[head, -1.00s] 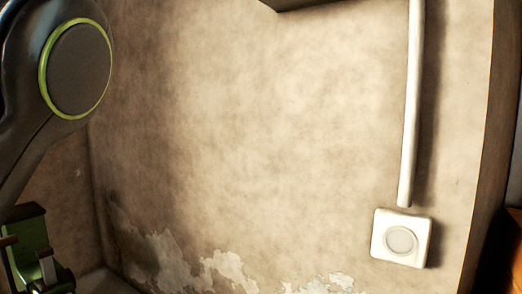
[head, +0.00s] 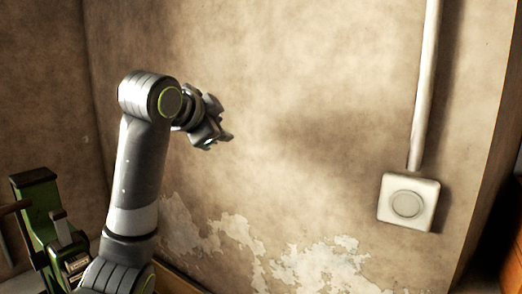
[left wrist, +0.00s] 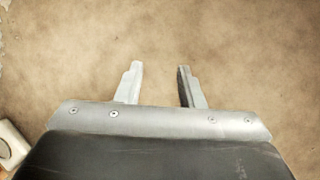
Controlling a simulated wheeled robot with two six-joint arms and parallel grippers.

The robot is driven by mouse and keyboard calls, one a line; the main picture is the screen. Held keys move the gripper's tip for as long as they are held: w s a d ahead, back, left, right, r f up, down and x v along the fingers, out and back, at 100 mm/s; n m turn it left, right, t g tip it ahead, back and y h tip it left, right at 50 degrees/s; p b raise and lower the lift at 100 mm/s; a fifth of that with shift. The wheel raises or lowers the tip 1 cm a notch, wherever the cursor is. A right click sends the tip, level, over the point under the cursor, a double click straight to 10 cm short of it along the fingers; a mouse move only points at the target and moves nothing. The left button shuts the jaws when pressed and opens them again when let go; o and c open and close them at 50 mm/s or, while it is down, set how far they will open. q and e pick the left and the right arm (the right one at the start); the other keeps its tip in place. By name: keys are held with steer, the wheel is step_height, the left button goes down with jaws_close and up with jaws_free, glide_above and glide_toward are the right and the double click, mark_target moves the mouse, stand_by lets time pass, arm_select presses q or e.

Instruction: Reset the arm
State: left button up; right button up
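My left arm (head: 140,175) rises from the lower left of the head view and bends at its elbow joint toward the wall. My left gripper (head: 226,137) is at its end, in front of the wall, and looks empty. In the left wrist view its two fingers (left wrist: 160,72) stand apart with only bare wall between and beyond them. My right gripper is in neither view.
A green machine (head: 36,215), probably the press, stands at the lower left, partly behind my arm. A white wall box (head: 408,201) with a round button or dial hangs at the right under a white pipe (head: 424,90). The wall's middle is bare.

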arm_select(q)
steer(key=s+a+f+n+g+y, duration=0.15)
steer(key=a+f, duration=0.25)
steer(key=f, duration=0.8)
steer(key=s+a+f+n+g+y, duration=0.1)
steer(key=s+a+f+n, duration=0.25)
steer(key=f, duration=0.85)
steer(key=s+a+f+n+g+y, duration=0.15)
steer(key=a+f, duration=0.25)
steer(key=f, duration=0.8)
steer(key=s+a+f+n, duration=0.3)
steer(key=s+a+f, duration=0.1)
steer(key=s+f, duration=0.55)
steer(key=s+a+f+n+g+y, duration=0.1)
steer(key=s+a+f+n+g, duration=0.15)
steer(key=s, duration=0.65)
steer(key=s+a+f+n+g+y, duration=0.15)
steer(key=s+f, duration=0.25)
steer(key=s, duration=0.4)
steer(key=s+a+f+n+g, duration=0.15)
steer(key=s+f, duration=0.25)
steer(key=s, duration=0.5)
step_height(320, 180, down, 26)
steer(key=a, duration=0.2)
steer(key=s+d+f+g, duration=0.1)
steer(key=s+f+g, duration=0.1)
steer(key=s+f, duration=1.2)
steer(key=shift+s+f+h, duration=0.15)
steer(key=shift+s+h, duration=0.2)
steer(key=shift+s, duration=0.25)
